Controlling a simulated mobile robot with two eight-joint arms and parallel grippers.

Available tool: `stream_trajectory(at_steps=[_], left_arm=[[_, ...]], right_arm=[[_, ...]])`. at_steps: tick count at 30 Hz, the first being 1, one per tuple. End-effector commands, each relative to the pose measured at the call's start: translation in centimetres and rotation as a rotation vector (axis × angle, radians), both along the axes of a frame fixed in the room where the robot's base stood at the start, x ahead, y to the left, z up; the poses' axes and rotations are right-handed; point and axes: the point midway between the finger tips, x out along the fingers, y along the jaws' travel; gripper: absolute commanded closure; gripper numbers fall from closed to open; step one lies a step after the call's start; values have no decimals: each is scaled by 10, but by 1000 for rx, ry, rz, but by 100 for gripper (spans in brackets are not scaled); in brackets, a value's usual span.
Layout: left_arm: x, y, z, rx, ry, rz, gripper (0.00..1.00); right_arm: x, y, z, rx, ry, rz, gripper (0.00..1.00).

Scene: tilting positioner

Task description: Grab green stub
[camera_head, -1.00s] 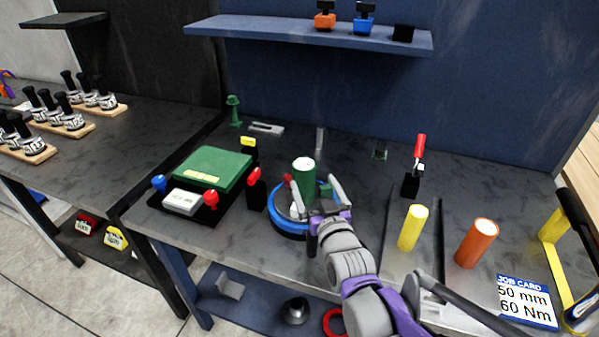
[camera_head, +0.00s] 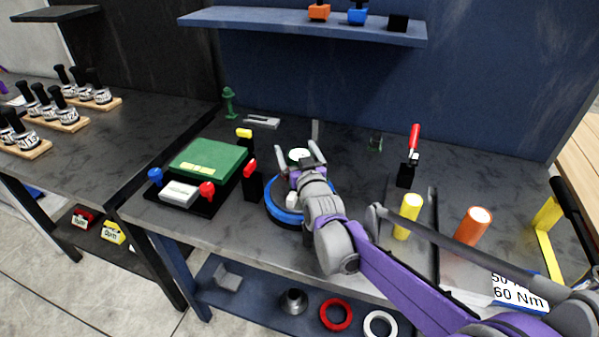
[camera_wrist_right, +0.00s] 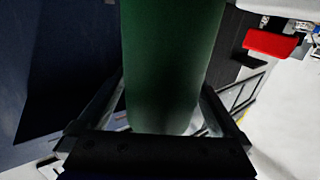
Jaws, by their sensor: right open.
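The green stub stands upright on the blue round positioner (camera_head: 283,216). In the head view my right gripper covers most of it, and only its pale top (camera_head: 297,155) shows. In the right wrist view the green stub (camera_wrist_right: 172,65) fills the middle of the picture. My right gripper (camera_head: 303,158) is open, with one finger on each side of the stub near its upper part. In the wrist view the fingers (camera_wrist_right: 160,112) flank the stub; I cannot tell whether they touch it. My left gripper is not in view.
A green-topped box (camera_head: 208,160) and red-handled clamp (camera_head: 251,175) stand left of the positioner. A yellow cylinder (camera_head: 407,216), an orange cylinder (camera_head: 472,226) and another red-handled clamp (camera_head: 411,160) stand to the right. A blue shelf (camera_head: 300,24) hangs above the bench.

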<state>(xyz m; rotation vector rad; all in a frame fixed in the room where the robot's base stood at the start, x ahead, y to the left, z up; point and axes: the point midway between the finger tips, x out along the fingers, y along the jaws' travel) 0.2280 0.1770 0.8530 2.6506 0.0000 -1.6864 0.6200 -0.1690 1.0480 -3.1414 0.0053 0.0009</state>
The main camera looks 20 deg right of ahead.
Motion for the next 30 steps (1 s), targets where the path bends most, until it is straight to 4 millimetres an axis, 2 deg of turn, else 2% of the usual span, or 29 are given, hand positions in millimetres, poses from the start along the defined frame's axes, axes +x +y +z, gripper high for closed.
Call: stream_trajectory(at_steps=[5,21,30], left_arm=[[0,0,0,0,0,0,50],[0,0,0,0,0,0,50],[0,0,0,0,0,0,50]], right_arm=[[0,0,0,0,0,0,2],[0,0,0,0,0,0,99],[-1,0,1,0,-2,0,100]])
